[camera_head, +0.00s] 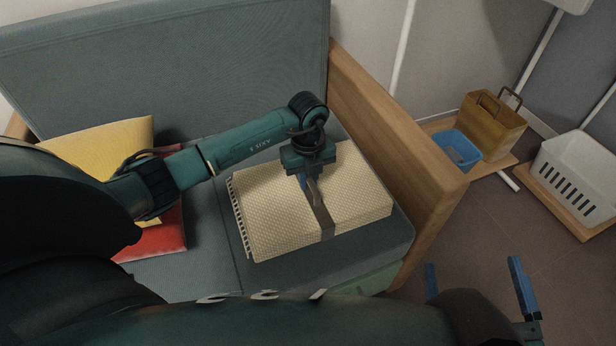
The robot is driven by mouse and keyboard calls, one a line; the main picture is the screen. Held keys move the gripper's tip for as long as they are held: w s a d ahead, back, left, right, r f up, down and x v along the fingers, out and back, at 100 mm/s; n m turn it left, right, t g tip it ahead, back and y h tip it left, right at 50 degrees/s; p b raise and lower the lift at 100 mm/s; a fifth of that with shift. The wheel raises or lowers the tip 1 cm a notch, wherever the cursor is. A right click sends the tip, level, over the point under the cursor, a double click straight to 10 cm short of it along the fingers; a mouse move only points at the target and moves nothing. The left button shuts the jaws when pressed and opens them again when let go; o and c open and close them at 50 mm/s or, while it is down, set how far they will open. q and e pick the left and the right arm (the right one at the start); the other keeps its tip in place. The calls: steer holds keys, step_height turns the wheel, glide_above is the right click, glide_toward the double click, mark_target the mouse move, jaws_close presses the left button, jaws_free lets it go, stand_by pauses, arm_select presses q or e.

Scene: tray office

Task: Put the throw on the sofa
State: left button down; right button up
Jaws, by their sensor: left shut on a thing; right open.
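The throw (268,222) is a folded, cream, woven block with a fringe on its left edge and a grey-brown band around it. It lies on the seat of the grey-blue sofa (205,235), at the right end beside the wooden armrest. My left gripper (314,200) is above the throw, pointing down, shut on the band at its middle. The fingertips are partly hidden by the gripper body. My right gripper (475,282) is at the lower right, its two blue fingers wide apart, empty, over the floor.
A yellow cushion (105,143) and a red cushion (160,240) sit on the sofa's left part, partly behind my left arm. The wooden armrest (400,150) stands right of the throw. A blue bin (455,150), a brown bag (492,128) and a white basket (580,170) stand at the right.

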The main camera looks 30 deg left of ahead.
arm_select(q)
steer(key=c, duration=1.4)
jaws_free()
